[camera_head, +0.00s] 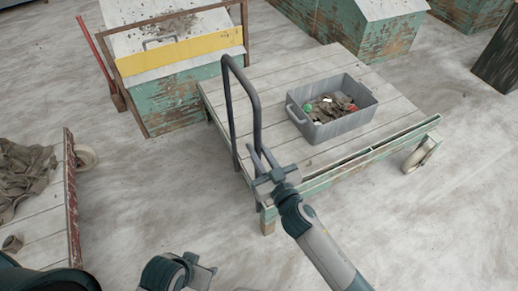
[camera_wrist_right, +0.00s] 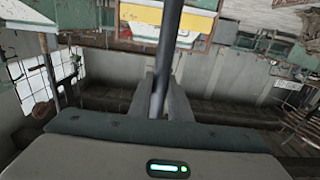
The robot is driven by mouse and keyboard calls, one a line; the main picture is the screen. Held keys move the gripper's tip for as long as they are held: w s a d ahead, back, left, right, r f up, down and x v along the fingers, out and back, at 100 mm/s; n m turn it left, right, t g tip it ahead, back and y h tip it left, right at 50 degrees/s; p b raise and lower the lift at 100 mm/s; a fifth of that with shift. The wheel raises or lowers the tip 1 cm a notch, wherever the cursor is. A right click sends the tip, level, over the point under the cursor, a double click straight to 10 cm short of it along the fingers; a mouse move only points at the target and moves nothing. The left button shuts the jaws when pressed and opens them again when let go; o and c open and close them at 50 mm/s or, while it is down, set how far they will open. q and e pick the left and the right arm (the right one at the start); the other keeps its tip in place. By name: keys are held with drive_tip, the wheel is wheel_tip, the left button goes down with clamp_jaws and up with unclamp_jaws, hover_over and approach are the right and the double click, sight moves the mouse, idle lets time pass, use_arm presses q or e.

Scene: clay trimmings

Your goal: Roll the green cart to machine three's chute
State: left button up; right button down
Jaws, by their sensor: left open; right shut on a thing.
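The green cart (camera_head: 378,150) has a plank deck, a worn green frame and a grey upright handle (camera_head: 254,100) at its left end. A grey bin (camera_head: 340,122) with brown scraps and green and red bits sits on the deck. My right gripper (camera_head: 262,165) is shut on the near post of the handle. The right wrist view shows the grey post (camera_wrist_right: 168,50) between its fingers. My left gripper (camera_head: 205,272) is open and empty, low in the head view, away from the cart. No number or clear chute of machine three can be made out.
A worn teal machine (camera_head: 185,95) with a yellow band stands close behind the cart's left end. A red-handled tool (camera_head: 95,55) leans beside it. Another teal machine (camera_head: 375,35) stands behind. A red-edged cart (camera_head: 40,235) is at left. Floor at front right is clear.

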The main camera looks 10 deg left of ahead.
drive_tip(key=s+a, duration=0.4)
drive_tip(key=a, duration=0.2)
drive_tip(key=shift+s+a, duration=0.15)
drive_tip(key=shift+s, duration=0.15)
idle(0.3)
drive_tip(key=shift+f, duration=0.1)
